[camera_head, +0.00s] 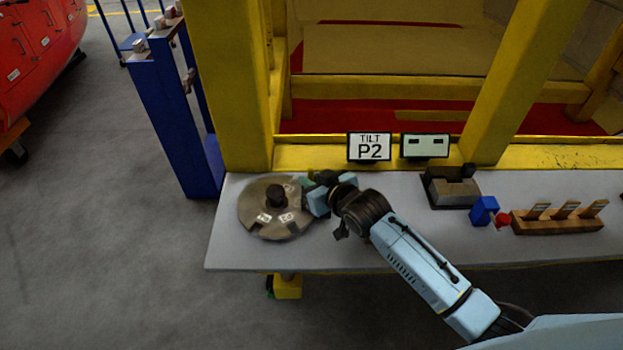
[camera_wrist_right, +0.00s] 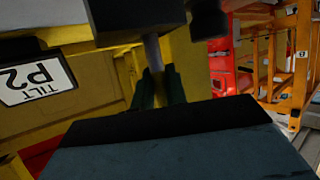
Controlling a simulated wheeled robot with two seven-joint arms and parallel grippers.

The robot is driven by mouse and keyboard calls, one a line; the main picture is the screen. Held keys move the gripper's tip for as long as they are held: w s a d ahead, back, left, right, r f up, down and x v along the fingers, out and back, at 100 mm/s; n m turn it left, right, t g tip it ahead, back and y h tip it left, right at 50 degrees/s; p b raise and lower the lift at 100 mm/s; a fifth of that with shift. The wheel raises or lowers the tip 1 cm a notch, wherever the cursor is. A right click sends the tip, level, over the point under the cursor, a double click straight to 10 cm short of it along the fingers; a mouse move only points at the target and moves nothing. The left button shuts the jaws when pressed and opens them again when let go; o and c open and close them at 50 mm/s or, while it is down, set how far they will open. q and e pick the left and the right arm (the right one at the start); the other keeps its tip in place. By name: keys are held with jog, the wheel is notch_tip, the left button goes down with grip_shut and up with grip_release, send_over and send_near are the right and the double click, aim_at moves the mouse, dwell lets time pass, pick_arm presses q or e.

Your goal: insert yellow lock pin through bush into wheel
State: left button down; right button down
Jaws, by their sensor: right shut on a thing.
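The wheel (camera_head: 250,216) is a round metal disc lying flat at the left end of the grey bench. A dark round hub (camera_head: 275,195), perhaps the bush, stands up at its middle. My right gripper (camera_head: 309,181) is just right of the hub, over or beside the wheel's right edge. In the wrist view its dark green fingers (camera_wrist_right: 158,88) are shut on a thin grey rod (camera_wrist_right: 152,52) that runs up to a dark block (camera_wrist_right: 137,17). I cannot tell whether this rod is the lock pin; no clearly yellow pin shows. My left gripper is out of view.
Signs "TILT P2" (camera_head: 369,147) and a second panel (camera_head: 424,146) stand behind the bench (camera_head: 240,257). A dark fixture (camera_head: 452,190), a blue block (camera_head: 484,210) and a wooden rack (camera_head: 557,222) are at right. A yellow post (camera_head: 228,80) rises behind the wheel.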

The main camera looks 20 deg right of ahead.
jog(key=shift+f, duration=0.4)
jog(key=c, duration=1.4)
grip_release()
jog(key=shift+r, duration=0.35)
jog(key=v, duration=1.2)
jog(key=shift+r+p, duration=0.35)
